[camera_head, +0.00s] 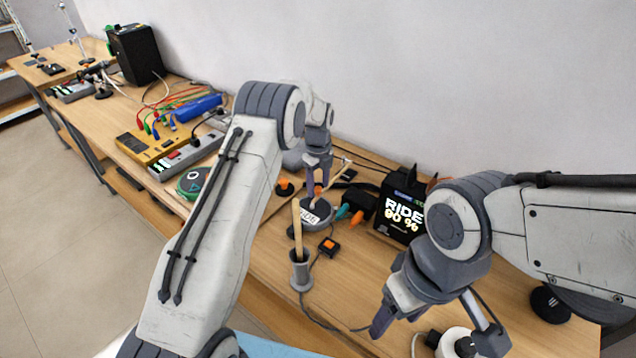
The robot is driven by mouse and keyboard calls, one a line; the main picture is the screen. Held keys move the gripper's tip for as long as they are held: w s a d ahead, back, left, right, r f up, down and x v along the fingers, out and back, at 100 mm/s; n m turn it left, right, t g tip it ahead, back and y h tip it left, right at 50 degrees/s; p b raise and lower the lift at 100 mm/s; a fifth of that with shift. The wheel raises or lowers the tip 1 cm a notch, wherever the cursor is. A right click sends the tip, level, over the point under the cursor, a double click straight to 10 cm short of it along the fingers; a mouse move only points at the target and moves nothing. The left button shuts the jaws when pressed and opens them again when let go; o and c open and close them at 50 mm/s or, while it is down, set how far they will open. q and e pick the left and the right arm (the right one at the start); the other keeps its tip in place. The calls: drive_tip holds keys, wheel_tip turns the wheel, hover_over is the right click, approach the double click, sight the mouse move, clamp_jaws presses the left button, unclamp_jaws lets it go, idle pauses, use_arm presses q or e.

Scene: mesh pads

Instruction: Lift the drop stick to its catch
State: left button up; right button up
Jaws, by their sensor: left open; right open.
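A wooden stick (297,228) stands nearly upright in a grey cup-shaped holder (301,272) on the bench; it may be the drop stick. A thinner pale rod (338,172) slants up to the right beside my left gripper, and I cannot tell what it belongs to. My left gripper (318,186) is open, fingers down, just above or behind a grey round device (318,214) with a lit label. I cannot tell whether it touches anything. My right gripper (432,326) is open at the lower right, apart from the stick. No catch is clearly identifiable.
A small orange-button box (329,246) sits beside the holder. A white round object (455,342) is near my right gripper. Meters, cables and a black case (136,53) fill the far left.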

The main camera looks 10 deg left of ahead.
use_arm(q)
drive_tip(key=shift+f, duration=0.15)
clamp_jaws()
idle(1.4)
